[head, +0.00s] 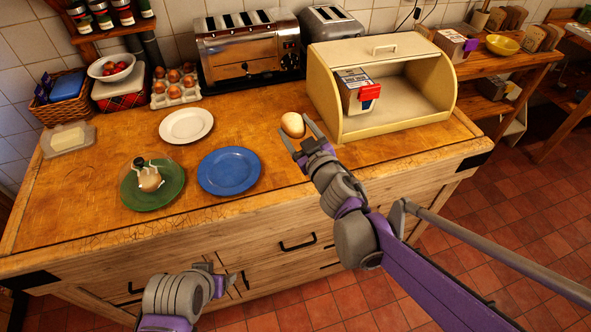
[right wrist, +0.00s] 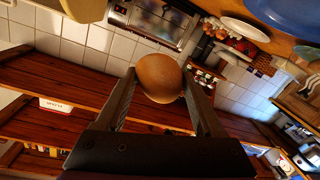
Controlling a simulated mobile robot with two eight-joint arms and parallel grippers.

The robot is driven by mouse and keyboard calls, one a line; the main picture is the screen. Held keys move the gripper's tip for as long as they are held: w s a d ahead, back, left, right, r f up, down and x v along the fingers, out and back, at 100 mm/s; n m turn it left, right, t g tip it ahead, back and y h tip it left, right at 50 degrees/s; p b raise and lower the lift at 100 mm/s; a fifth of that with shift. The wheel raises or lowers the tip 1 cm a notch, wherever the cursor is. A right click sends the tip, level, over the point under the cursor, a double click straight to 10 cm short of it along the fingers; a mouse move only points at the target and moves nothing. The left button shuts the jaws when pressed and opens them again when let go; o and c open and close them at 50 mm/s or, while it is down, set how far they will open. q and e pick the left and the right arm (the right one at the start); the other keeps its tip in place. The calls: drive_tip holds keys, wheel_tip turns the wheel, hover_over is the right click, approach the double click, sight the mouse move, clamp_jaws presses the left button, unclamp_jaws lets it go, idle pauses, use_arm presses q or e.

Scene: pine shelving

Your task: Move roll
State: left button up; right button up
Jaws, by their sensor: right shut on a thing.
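A round, light brown roll (head: 293,124) is held between the fingertips of my right gripper (head: 300,133). The right gripper is shut on it, in front of the open bread bin (head: 395,122) and over the right part of the wooden counter. In the right wrist view the roll (right wrist: 160,78) sits between the two fingers. My left gripper (head: 217,274) is low in front of the cabinet drawers, apart from the counter objects; its finger gap is unclear.
An egg carton (head: 174,97) and toaster (head: 247,45) stand behind. A carton (head: 352,92) is inside the bread bin.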

drive_tip(key=b, duration=0.1)
hover_over(296, 176)
wheel_tip(296, 176, down, 12)
wheel_tip(296, 176, down, 3)
drive_tip(key=shift+r+b, duration=0.1)
drive_tip(key=shift+b, duration=0.4)
drive_tip(key=shift+r, duration=0.1)
drive_tip(key=shift+f, duration=0.25)
drive_tip(key=o, duration=1.4)
drive_tip(key=shift+r, duration=0.1)
drive_tip(key=shift+c, duration=0.2)
drive_tip(key=shift+r+p, duration=0.1)
drive_tip(key=shift+p, duration=0.25)
drive_tip(key=v, duration=0.3)
drive_tip(key=b+v, duration=0.1)
drive_tip(key=v, duration=0.2)
drive_tip(key=b+v, duration=0.1)
drive_tip(key=v, duration=0.2)
drive_tip(key=shift+s+d, duration=0.1)
drive_tip(key=shift+d, duration=0.45)
drive_tip(key=shift+s+d, duration=0.3)
drive_tip(key=shift+s, duration=0.25)
